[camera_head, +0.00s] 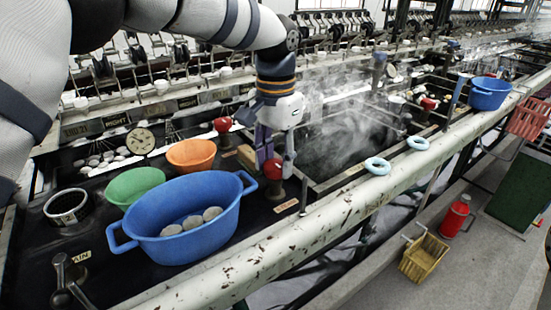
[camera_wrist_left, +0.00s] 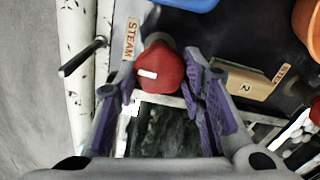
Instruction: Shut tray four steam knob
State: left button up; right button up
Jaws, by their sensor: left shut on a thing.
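A red steam knob (camera_head: 273,169) stands at the near edge of the black deck, just right of the blue basin. My left gripper (camera_head: 276,160) reaches down from above and is shut on this knob. In the left wrist view the round red knob (camera_wrist_left: 160,68), with a white mark on it, sits between the purple-padded fingers (camera_wrist_left: 162,80). A STEAM label (camera_wrist_left: 130,38) lies beside it. I cannot read a tray number for this knob. Another red knob (camera_head: 222,125) stands farther back. My right gripper is not in view.
A blue basin (camera_head: 150,220) with pale cocoons, a green bowl (camera_head: 133,184) and an orange bowl (camera_head: 190,154) sit left of my gripper. A steaming open tray (camera_head: 345,140) lies to the right. Two blue-white rings (camera_head: 377,166) rest on the front rail (camera_head: 300,240).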

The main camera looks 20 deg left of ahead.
aim_at(276, 163)
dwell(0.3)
pick_arm(q)
jog(key=o, duration=1.1)
jog(key=shift+o, duration=0.2)
notch_tip(276, 163, up, 12)
